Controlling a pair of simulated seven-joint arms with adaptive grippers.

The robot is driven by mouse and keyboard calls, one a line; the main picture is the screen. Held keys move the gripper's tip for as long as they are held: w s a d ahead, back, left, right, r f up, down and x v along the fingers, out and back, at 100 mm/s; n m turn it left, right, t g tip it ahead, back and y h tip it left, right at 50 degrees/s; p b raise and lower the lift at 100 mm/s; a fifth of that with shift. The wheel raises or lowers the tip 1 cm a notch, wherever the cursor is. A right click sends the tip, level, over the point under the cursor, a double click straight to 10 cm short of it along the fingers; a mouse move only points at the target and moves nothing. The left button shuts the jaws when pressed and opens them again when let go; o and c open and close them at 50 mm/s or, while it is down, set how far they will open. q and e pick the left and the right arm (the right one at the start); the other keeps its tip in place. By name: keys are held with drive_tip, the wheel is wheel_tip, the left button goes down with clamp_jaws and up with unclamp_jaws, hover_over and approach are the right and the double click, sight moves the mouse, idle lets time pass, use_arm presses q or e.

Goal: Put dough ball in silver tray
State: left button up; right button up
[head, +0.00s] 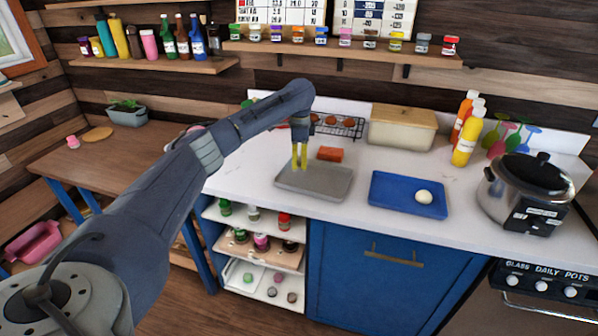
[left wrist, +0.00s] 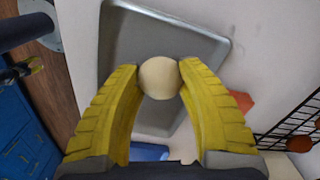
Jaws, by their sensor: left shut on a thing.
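The silver tray (head: 326,187) lies flat on the white counter, and its grey rim and floor show behind the fingers in the left wrist view (left wrist: 200,42). My left gripper (head: 300,167) points down over the left part of this tray. Its yellow fingers are shut on a pale dough ball (left wrist: 160,78), seen between the fingertips in the left wrist view. In the head view I cannot make out the held ball. Another pale ball (head: 424,197) sits on the blue tray (head: 385,199) to the right.
An orange-red block (head: 330,154) lies just behind the silver tray. Behind it stand a wire rack (head: 345,127) with round brown items and a beige bin (head: 402,128). Bottles (head: 466,142) and a large pot (head: 525,190) stand at the right.

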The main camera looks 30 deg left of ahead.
sight(299, 176)
use_arm(q)
drive_tip(key=shift+f, duration=2.25)
drive_tip(key=shift+f, duration=0.1)
drive_tip(key=o, duration=1.1)
drive_tip(key=shift+o, duration=0.2)
wheel_tip(299, 176, up, 12)
drive_tip(key=shift+r, duration=0.15)
